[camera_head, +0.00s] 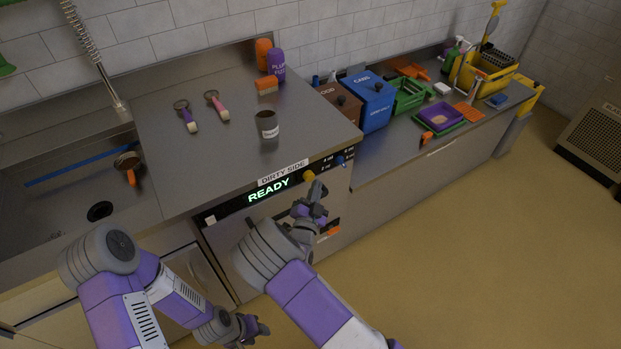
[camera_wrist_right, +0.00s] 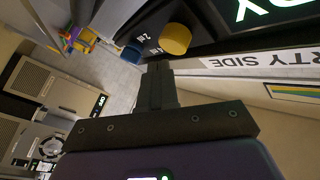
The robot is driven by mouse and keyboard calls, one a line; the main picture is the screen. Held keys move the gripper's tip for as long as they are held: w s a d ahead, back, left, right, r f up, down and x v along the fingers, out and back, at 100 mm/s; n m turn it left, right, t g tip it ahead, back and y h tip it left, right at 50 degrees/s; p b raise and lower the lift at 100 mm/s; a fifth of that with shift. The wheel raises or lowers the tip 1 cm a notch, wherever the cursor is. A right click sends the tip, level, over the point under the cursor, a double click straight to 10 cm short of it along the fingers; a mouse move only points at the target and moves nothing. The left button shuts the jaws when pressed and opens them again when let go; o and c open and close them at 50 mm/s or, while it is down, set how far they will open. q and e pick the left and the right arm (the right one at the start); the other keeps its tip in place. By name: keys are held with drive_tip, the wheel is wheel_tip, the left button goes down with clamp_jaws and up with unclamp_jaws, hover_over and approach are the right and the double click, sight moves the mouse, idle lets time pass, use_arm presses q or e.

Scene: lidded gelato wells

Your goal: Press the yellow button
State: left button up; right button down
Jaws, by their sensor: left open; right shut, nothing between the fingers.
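The yellow button (camera_head: 309,175) is on the dark front panel of the machine, to the right of the green READY display (camera_head: 268,190). In the right wrist view the yellow button (camera_wrist_right: 175,38) is round and stands out from the panel. My right gripper (camera_head: 318,188) is shut and empty, with its tips close to the button in the head view. In the right wrist view the tips (camera_wrist_right: 158,68) are just below the button in the picture, and I see no clear contact. My left gripper (camera_head: 258,328) is open and empty, low in front of the cabinets.
A blue knob (camera_head: 340,160) is on the panel right of the button; it also shows in the right wrist view (camera_wrist_right: 132,53). A DIRTY SIDE label (camera_head: 283,172) lies above the display. A cup (camera_head: 267,125) stands on the steel counter.

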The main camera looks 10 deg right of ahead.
drive_tip(key=shift+w, duration=0.1)
drive_tip(key=shift+w+a+b, duration=0.15)
drive_tip(key=shift+w+b, duration=0.15)
drive_tip(key=shift+b, duration=0.1)
drive_tip(key=shift+w+a+b, duration=0.2)
drive_tip(key=shift+w+b, duration=0.2)
drive_tip(key=shift+w, duration=0.15)
idle(0.8)
drive_tip(key=shift+s, duration=0.1)
drive_tip(key=shift+s+d, duration=0.3)
drive_tip(key=shift+s, duration=0.55)
drive_tip(key=s, duration=0.1)
drive_tip(key=s+d, duration=0.1)
drive_tip(key=s, duration=0.2)
drive_tip(key=shift+s+d, duration=0.35)
drive_tip(key=shift+d, duration=0.05)
